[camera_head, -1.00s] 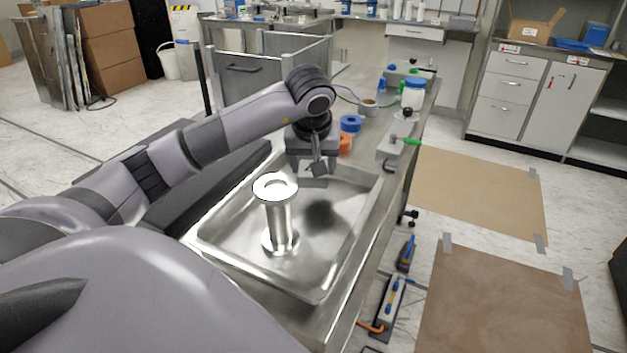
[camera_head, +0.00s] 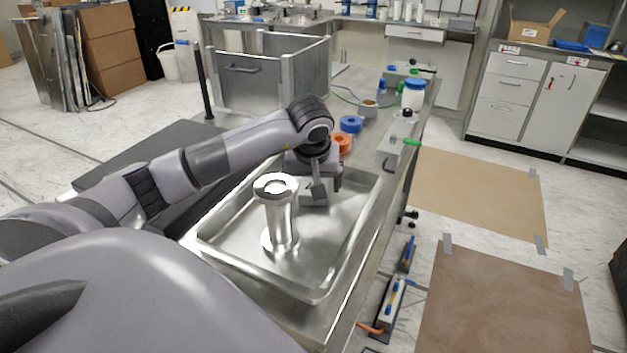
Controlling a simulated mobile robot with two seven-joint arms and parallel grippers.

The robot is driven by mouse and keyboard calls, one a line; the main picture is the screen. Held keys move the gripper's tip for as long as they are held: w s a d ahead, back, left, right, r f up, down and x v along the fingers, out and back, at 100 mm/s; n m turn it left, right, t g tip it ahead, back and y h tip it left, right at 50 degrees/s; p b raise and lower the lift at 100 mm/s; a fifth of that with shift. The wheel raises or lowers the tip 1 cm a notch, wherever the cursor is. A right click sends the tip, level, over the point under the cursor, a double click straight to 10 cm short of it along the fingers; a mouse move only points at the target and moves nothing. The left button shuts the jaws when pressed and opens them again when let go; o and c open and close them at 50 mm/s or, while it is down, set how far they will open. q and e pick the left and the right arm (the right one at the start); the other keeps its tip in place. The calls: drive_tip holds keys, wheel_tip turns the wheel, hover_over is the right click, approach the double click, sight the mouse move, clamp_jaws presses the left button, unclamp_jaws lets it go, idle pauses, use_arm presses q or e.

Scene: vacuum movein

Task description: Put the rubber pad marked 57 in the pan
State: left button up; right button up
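The pan is a large shallow metal tray (camera_head: 215,240) on the steel bench. A shiny metal spool-shaped column (camera_head: 277,215) stands upright in it. My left gripper (camera_head: 318,196) points down over the far part of the pan, behind and right of the column. A small flat grey piece (camera_head: 311,199) shows at its fingertips. I cannot tell whether it is the rubber pad or part of the gripper, and no 57 is readable. The finger gap is too small to judge. My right gripper is out of view.
Beyond the pan on the bench are an orange ring (camera_head: 341,143), a blue ring (camera_head: 351,123), a small cup (camera_head: 369,108) and a white jar with blue lid (camera_head: 413,95). A grey box with a green-handled part (camera_head: 396,146) stands along the right edge.

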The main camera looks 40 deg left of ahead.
use_arm(q)
drive_tip(key=shift+r, duration=0.2)
drive_tip(key=v, duration=1.2)
drive_tip(key=shift+p, duration=0.3)
drive_tip(key=shift+w+f, duration=0.1)
